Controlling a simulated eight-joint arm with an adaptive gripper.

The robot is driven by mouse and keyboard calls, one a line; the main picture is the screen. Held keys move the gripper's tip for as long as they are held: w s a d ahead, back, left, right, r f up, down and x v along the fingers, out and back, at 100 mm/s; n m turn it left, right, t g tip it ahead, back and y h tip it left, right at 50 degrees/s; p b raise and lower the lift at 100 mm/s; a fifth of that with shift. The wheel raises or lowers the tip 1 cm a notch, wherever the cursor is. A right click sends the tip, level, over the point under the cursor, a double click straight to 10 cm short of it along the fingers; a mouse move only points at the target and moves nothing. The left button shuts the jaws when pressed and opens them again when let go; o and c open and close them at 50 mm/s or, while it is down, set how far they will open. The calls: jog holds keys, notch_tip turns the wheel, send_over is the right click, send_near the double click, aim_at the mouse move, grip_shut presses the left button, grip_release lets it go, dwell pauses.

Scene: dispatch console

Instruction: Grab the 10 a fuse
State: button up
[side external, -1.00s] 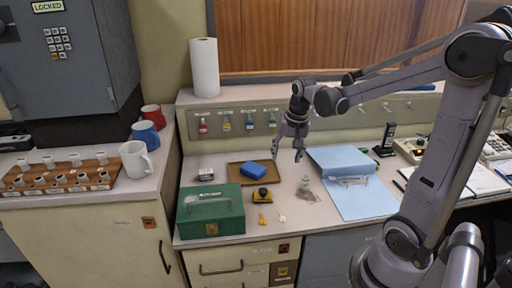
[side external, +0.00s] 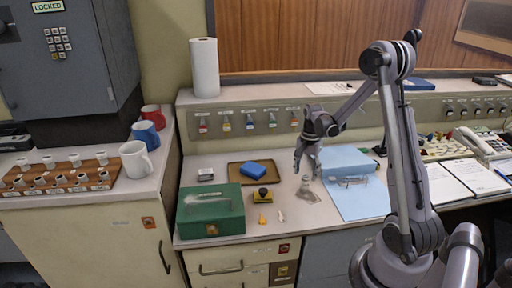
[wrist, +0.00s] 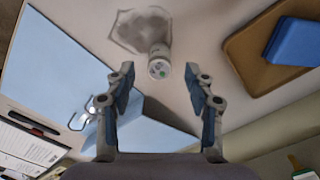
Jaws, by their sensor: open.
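A small pale cylinder (side external: 305,181) stands on the counter at the edge of a grey, irregular flat patch (side external: 309,195). It may be the 10 A fuse, but I cannot read any label on it. In the wrist view the cylinder (wrist: 159,62) shows its round end with small coloured marks, centred just beyond my fingertips. My gripper (side external: 307,168) is above and close to it, pointing down, with its fingers apart. In the wrist view my gripper (wrist: 159,75) is open with nothing between its fingers.
A light blue folder (side external: 352,200) lies right of the cylinder. A brown tray (side external: 235,178) with a blue block (side external: 258,168), a yellow-and-black item (side external: 262,195) and a green box (side external: 210,212) are left. A wooden rack (side external: 62,182) of white-topped pieces is far left.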

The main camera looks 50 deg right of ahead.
aim_at(306, 176)
jog(key=shift+d+f, duration=0.2)
jog(key=shift+f, duration=2.65)
grip_shut()
